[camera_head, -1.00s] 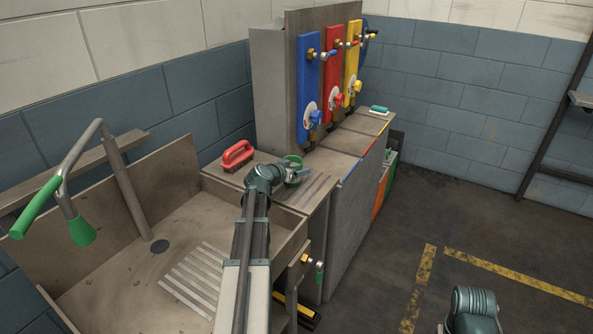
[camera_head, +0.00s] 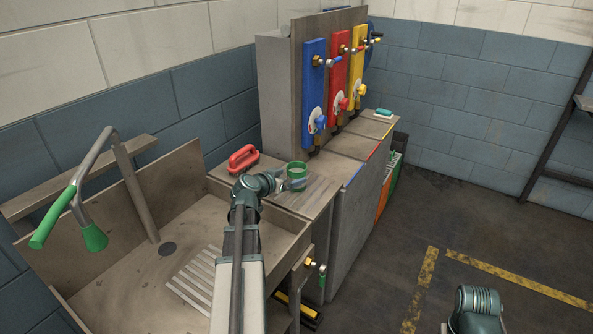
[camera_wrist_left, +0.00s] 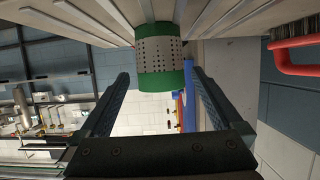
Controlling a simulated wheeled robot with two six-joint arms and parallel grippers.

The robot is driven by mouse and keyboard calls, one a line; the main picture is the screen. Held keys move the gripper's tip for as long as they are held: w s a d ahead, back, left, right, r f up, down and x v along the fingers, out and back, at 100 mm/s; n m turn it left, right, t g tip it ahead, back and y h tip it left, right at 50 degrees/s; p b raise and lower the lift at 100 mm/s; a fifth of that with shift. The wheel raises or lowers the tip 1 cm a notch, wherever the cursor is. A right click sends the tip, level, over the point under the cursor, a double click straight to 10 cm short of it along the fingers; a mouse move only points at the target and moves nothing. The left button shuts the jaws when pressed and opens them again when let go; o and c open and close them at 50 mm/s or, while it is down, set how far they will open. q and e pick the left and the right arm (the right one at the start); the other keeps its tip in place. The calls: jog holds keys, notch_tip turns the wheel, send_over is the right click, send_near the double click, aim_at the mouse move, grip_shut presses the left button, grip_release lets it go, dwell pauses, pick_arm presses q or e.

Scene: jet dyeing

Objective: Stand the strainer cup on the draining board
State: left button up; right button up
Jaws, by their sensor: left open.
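The strainer cup (camera_head: 297,178), a perforated metal cylinder with green bands, stands upright on the ribbed ledge (camera_head: 322,192) between the sink and the valve panel. In the left wrist view the cup (camera_wrist_left: 161,55) is at top centre, with the ribbed surface (camera_wrist_left: 225,18) above it in that picture. My left gripper (camera_head: 283,186) is beside the cup on its near-left side. Its fingers (camera_wrist_left: 161,78) are open, one on each side of the cup's line, with clear gaps and no visible grip. My right gripper is out of view; only part of my right arm shows.
A red-handled brush (camera_head: 243,157) lies on the ledge left of the cup. A sink (camera_head: 110,270) with slats (camera_head: 195,278) and a green-handled tap (camera_head: 60,215) is at left. Blue, red and yellow valve panels (camera_head: 314,95) stand behind.

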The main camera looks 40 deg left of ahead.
pick_arm(q)
jog(key=shift+p+v, duration=0.45)
jog(key=shift+v, duration=1.35)
